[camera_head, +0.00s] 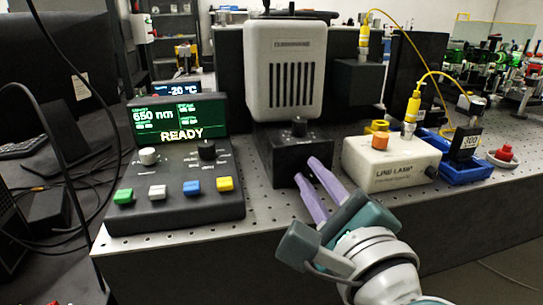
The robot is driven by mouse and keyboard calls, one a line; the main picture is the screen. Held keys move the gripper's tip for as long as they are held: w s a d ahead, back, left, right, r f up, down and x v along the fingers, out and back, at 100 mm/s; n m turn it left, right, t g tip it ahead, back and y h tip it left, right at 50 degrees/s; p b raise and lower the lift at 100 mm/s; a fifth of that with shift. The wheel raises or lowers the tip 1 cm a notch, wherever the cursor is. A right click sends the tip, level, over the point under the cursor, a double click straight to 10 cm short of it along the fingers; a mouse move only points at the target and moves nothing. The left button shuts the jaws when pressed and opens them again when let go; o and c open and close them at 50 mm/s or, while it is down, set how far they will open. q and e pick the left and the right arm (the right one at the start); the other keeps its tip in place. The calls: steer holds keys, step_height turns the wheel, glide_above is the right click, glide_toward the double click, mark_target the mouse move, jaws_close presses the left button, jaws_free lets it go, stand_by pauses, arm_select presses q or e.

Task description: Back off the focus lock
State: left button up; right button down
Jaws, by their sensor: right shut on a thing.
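My right gripper (307,170) comes in from the lower right with two lilac fingers. Its fingertips reach the right front of the black base (284,163) under the pale spectrometer housing (285,62). The fingers are shut on a small dark part there, which I take to be the focus lock; it is mostly hidden between the tips. My left gripper is not in view.
A control box (175,214) with coloured buttons and a READY screen (181,118) stands left. A white line lamp box (390,166), a blue tray (466,171) and a red knob (504,152) stand right. Yellow cables arch above the lamp. The perforated bench is bare along parts of its front edge.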

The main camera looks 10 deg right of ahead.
steer(key=n+p, duration=0.1)
steer(key=n, duration=0.3)
steer(key=shift+n, duration=0.3)
steer(key=n+p, duration=0.1)
steer(key=n, duration=0.3)
steer(key=shift+n+p, duration=0.3)
steer(key=shift+p, duration=0.1)
steer(key=n+p, duration=0.1)
steer(key=n, duration=0.5)
steer(key=shift+p, duration=0.3)
steer(key=shift+f+n+p, duration=0.1)
steer(key=shift+n+p, duration=0.2)
steer(key=shift+n, duration=1.2)
steer(key=c, duration=0.8)
jaws_free()
